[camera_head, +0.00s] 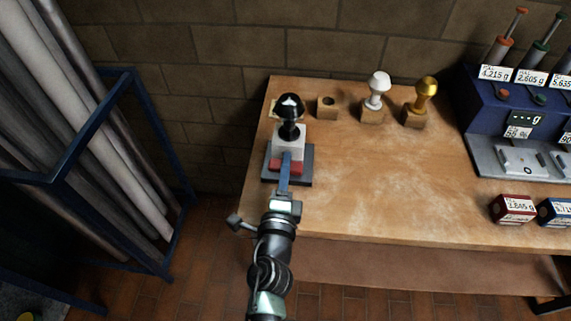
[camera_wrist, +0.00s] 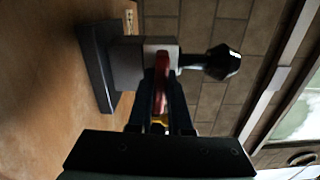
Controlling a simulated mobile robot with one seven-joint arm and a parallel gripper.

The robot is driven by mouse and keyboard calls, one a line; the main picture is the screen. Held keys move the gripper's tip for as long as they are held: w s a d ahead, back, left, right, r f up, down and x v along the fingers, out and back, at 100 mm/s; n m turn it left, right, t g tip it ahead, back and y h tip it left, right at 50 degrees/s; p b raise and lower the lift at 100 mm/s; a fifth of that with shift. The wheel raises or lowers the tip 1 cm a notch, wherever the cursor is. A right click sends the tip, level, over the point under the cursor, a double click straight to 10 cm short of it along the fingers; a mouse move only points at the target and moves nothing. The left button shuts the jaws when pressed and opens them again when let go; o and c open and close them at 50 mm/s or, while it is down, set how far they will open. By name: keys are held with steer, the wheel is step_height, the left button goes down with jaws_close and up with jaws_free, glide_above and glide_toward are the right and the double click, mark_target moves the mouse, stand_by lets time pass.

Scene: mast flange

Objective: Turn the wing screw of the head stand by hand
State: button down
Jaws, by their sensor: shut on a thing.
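The head stand has a dark base plate (camera_head: 300,178), a pale grey block (camera_head: 289,140) and a black head (camera_head: 290,106) on top with a white mark. The red wing screw (camera_head: 276,166) is on the block's near side, partly covered by my gripper (camera_head: 286,160). In the wrist view the stand lies sideways, with the grey block (camera_wrist: 130,62) at left of centre and the black head (camera_wrist: 218,62) to the right.
The stand is at the left end of a wooden workbench (camera_head: 370,190). Behind it are an empty wooden block (camera_head: 326,106), a white knob (camera_head: 377,88) and a golden knob (camera_head: 425,93). A blue weighing unit (camera_head: 510,120) stands right. A blue-framed rack (camera_head: 140,110) holds long rolls at left.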

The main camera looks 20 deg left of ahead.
steer(key=shift+n, duration=0.4)
steer(key=c, duration=0.8)
jaws_free()
steer(key=shift+v, duration=2.5)
